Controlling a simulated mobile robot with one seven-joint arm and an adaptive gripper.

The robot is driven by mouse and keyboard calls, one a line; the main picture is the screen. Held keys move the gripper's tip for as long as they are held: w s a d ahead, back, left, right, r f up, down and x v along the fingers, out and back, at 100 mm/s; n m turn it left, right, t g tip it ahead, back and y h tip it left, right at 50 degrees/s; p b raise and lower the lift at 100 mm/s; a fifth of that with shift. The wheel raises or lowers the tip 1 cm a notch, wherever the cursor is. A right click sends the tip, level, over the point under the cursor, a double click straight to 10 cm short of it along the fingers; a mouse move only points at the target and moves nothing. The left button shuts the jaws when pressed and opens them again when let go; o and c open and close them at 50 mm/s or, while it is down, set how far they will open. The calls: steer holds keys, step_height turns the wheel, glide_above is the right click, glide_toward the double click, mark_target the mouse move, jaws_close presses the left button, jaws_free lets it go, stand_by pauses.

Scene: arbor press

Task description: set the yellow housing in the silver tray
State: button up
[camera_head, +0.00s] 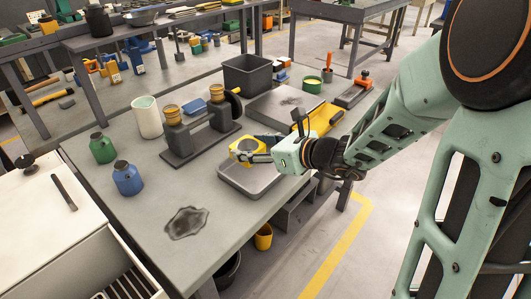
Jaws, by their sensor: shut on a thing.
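The yellow housing (243,149) is held in my gripper (250,152), which is shut on it. The housing is a yellow block with a round opening, and the gripper fingers partly hide it. The silver tray (240,191) is a shallow grey tray on the table, just below and in front of the housing in the picture. The housing appears over the tray's far edge. I cannot tell how high it is above the tray or whether it touches it.
A dark press fixture (203,140) with yellow-topped parts stands left of the tray. A white cylinder (147,117), a green bottle (102,148) and a blue bottle (127,179) stand farther left. A dark bin (247,75) stands behind. A dark stain (186,222) marks bare table at the front.

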glide_above(265, 168)
steer(key=f, duration=0.6)
steer(key=shift+s+f, duration=0.25)
steer(key=shift+f, duration=0.15)
steer(key=shift+w+f, duration=0.25)
steer(key=shift+f, duration=1.55)
steer(key=shift+f+b, duration=0.15)
steer(key=shift+b, duration=0.15)
steer(key=shift+f, duration=0.15)
steer(key=o, duration=1.4)
steer(key=shift+c, duration=0.2)
steer(key=shift+r, duration=0.4)
steer(key=v, duration=1.2)
steer(key=shift+f, duration=0.2)
